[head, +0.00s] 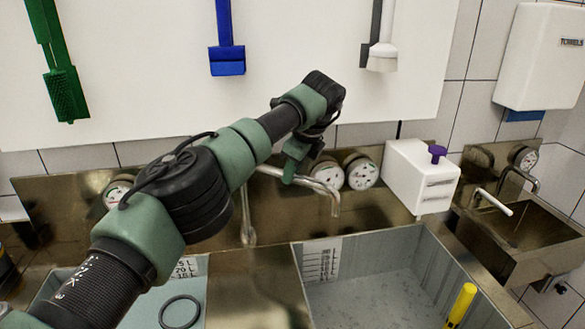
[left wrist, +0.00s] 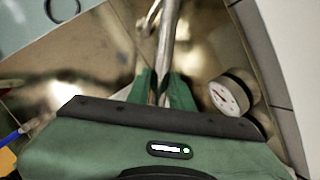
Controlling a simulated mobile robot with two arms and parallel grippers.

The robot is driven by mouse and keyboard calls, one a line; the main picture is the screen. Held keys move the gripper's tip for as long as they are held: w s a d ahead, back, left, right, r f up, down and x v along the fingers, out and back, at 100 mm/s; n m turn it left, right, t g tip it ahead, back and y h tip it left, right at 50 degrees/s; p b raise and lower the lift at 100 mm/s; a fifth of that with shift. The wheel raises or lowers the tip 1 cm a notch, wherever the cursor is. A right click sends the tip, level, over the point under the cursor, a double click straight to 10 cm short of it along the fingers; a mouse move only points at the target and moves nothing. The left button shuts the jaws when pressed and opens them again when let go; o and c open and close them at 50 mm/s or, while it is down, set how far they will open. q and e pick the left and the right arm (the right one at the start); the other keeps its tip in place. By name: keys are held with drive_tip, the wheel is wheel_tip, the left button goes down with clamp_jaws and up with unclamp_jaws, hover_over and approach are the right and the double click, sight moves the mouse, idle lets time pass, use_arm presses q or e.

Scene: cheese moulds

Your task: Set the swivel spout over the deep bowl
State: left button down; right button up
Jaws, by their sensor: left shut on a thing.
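The swivel spout (head: 323,186) is a bare metal pipe that comes off the back wall of the sink and bends down at its tip. In the head view its tip hangs in front of the back panel, above the back left part of the right bowl (head: 385,245), which looks the deeper one. My left gripper (head: 290,172) is shut on the spout's pipe. In the left wrist view the pipe (left wrist: 165,45) runs between the green fingers (left wrist: 160,88). The left bowl (head: 225,290) is partly hidden by my arm. My right gripper is not in view.
Round dials (head: 361,172) sit on the back panel beside the spout. A white box with a purple knob (head: 422,178) stands right of them. A dark ring (head: 180,311) lies in the left bowl, and a yellow-handled tool (head: 461,304) is at the right bowl's right side.

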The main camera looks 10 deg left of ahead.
use_arm(q)
drive_tip(key=shift+w+d, duration=0.1)
drive_tip(key=shift+w, duration=0.1)
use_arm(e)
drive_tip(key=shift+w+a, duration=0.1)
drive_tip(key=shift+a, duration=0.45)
use_arm(q)
drive_tip(key=c, duration=1.3)
unclamp_jaws()
drive_tip(key=shift+o, duration=0.2)
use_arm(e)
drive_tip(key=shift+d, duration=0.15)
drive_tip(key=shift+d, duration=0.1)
use_arm(q)
drive_tip(key=shift+s+r, duration=0.1)
drive_tip(key=shift+r, duration=0.15)
drive_tip(key=b+v, duration=0.1)
drive_tip(key=v, duration=0.6)
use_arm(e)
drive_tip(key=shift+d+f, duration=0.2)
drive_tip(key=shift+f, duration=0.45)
use_arm(q)
drive_tip(key=shift+r, duration=0.15)
